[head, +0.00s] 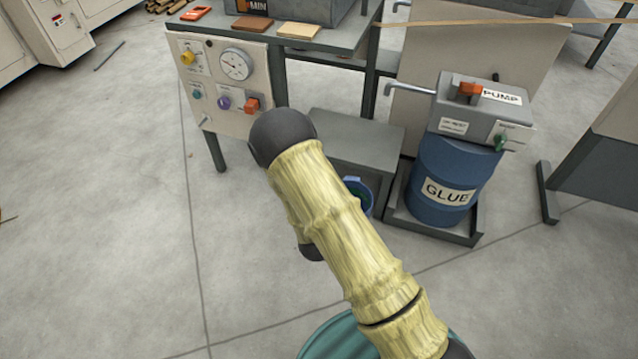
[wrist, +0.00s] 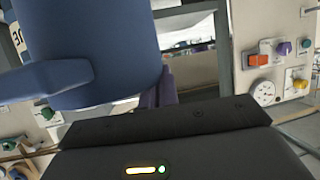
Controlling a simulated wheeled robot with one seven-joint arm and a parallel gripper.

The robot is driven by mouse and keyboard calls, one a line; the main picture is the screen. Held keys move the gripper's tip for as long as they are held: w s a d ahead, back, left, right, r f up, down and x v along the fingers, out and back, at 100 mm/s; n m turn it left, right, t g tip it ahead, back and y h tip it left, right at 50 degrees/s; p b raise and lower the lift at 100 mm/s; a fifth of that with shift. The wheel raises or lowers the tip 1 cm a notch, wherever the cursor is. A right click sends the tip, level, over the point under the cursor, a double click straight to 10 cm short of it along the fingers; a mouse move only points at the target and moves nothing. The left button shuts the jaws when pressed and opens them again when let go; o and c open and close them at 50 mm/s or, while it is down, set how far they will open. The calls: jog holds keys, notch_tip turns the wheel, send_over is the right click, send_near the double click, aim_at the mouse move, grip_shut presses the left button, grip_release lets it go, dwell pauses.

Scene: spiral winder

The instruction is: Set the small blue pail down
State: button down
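In the wrist view the pail (wrist: 100,45) is large and very close, filling the upper left. That view is upside down. My gripper (wrist: 165,88) shows there with a dark finger against the pail's side, and it appears shut on the pail; the other finger is hidden. In the head view my gripper is hidden behind my arm. I cannot tell whether the pail's bottom touches anything.
The blue glue drum (head: 440,180) stands in a dark tray (head: 425,229) right of the pail, under the grey pump box (head: 480,112). A grey box (head: 350,145) is behind the pail. A control panel (head: 225,90) hangs at the left.

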aim_at(363, 188)
jog(key=shift+n+y, duration=0.4)
jog(key=shift+y, duration=0.1)
jog(key=w+d, duration=0.1)
jog(key=d, duration=0.2)
jog(key=w+d, duration=0.1)
jog(key=d, duration=0.2)
jog(key=w+d+f, duration=0.1)
jog(key=w+d, duration=0.1)
jog(key=d, duration=0.2)
jog(key=shift+w+d+f, duration=0.1)
jog(key=d+f+n+y, duration=0.1)
jog(key=d, duration=0.8)
jog(key=shift+p, duration=0.45)
